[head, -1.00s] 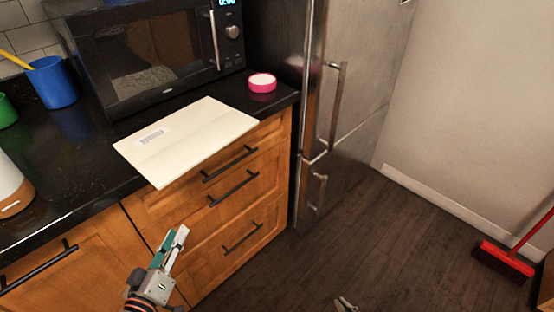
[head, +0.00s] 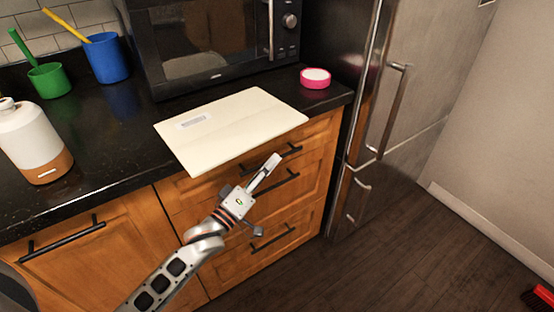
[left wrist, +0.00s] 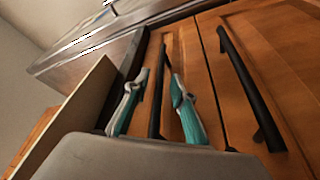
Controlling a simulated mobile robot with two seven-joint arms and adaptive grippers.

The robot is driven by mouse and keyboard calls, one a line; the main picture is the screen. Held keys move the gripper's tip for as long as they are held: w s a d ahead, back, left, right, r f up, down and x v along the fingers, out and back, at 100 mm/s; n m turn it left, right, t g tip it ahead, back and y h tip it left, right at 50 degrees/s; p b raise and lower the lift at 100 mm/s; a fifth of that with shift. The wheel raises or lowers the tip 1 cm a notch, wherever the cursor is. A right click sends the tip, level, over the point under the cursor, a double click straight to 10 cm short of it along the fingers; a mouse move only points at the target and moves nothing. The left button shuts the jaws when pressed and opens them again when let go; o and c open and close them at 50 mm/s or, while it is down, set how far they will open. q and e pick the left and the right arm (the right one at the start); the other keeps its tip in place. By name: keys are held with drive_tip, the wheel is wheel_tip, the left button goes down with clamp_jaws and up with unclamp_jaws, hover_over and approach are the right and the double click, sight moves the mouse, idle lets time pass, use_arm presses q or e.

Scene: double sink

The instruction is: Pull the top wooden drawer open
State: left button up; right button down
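The top wooden drawer (head: 313,140) is flush in the cabinet, just under the countertop, with a black bar handle (head: 290,152). My left gripper (head: 268,170) is in front of the drawer fronts, its fingertips by this handle. In the left wrist view the left gripper (left wrist: 160,80) is open, one teal-padded finger on each side of a black bar handle (left wrist: 154,112). The bar lies between the fingers, and I see no grip on it. A second drawer handle (left wrist: 250,85) runs to the right of the fingers. My right gripper is not in view.
A cream board (head: 235,130) overhangs the counter edge above the drawer; it also shows in the left wrist view (left wrist: 72,110). A pink-rimmed round container (head: 315,80), microwave (head: 205,40), bottle (head: 35,145) and cups stand behind. The fridge (head: 400,110) stands right. Floor in front is clear.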

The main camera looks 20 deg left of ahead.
use_arm(q)
drive_tip(key=shift+x, duration=1.3)
clamp_jaws()
drive_tip(key=shift+d, duration=0.1)
